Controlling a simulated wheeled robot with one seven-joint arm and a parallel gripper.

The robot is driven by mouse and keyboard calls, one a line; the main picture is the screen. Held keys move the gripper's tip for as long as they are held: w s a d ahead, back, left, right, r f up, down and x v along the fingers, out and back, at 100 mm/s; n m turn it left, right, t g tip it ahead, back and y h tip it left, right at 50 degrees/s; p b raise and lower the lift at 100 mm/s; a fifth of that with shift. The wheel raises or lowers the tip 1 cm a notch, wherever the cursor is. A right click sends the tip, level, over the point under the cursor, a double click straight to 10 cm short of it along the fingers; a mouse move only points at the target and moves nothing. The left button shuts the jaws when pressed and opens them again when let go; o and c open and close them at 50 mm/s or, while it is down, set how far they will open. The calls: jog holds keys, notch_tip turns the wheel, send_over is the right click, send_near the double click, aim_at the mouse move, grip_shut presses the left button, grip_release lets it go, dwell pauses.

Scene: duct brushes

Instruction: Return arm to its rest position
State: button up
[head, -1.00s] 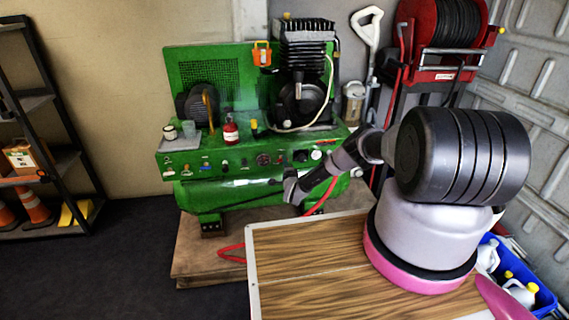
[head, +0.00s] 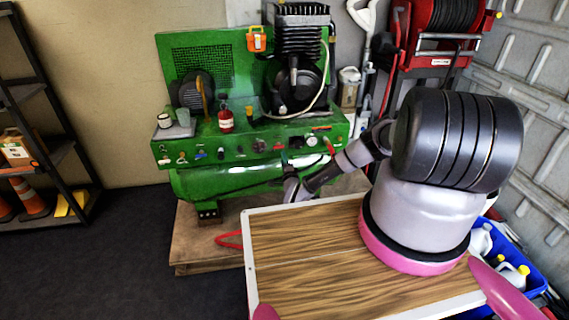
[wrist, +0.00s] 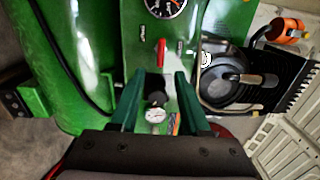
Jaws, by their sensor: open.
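My gripper (wrist: 157,78) shows in the wrist view as two dark green fingers held apart. No object is held between them. Beyond the gap are a black knob (wrist: 155,98) and a small white gauge (wrist: 156,115), apparently on the green machine's panel; I cannot tell the distance to them. In the head view my arm extends from the right, over the back of the wooden top, towards the green compressor (head: 230,185). The arm's far end is low in front of the compressor, and the gripper's fingers cannot be made out there.
A shelf (head: 75,175) with cones is left, a hose reel (head: 445,40) back right, a blue crate (head: 535,278) right. The floor at left is clear.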

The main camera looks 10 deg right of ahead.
jog(key=shift+s, duration=0.9)
